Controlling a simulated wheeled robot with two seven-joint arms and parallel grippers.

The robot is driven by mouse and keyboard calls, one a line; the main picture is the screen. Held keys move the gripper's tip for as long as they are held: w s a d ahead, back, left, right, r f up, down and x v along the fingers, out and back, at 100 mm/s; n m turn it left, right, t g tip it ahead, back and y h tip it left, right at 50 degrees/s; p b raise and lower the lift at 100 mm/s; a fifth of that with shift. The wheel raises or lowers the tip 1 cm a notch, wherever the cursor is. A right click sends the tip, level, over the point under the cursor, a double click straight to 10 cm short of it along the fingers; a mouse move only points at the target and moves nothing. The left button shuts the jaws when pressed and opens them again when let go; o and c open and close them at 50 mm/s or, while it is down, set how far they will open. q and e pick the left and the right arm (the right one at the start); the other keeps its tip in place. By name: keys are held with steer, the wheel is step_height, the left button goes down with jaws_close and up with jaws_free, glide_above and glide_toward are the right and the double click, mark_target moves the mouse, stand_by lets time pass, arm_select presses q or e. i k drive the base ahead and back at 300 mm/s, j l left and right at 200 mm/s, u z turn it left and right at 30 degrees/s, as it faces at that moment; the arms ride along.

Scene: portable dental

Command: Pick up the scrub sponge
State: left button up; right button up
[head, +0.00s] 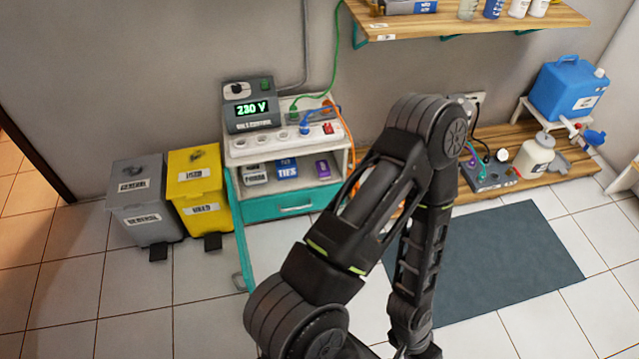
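I cannot make out a scrub sponge anywhere in the head view. One of my dark arms fills the centre and lower middle. It rises from the bottom edge, bends at the top, and comes down again to the bottom edge. Its gripper is not clearly seen, as the lower end runs out of the frame. My other arm does not show. The arm hides part of the floor, the low wooden platform and the cart's right side.
A teal-and-white cart (283,207) carries a voltage unit (251,106) and power strip (285,143). Grey (147,203) and yellow (196,190) bins stand left. A wall shelf (470,22) overhangs at top. A low platform (520,180) holds a blue canister (567,90). A dark mat (500,255) lies clear.

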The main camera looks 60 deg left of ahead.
mark_target(322, 169)
steer(key=k+j, duration=0.25)
steer(key=j, duration=0.15)
steer(key=k+j, duration=0.55)
steer(key=j, duration=0.3)
steer(key=u, duration=1.85)
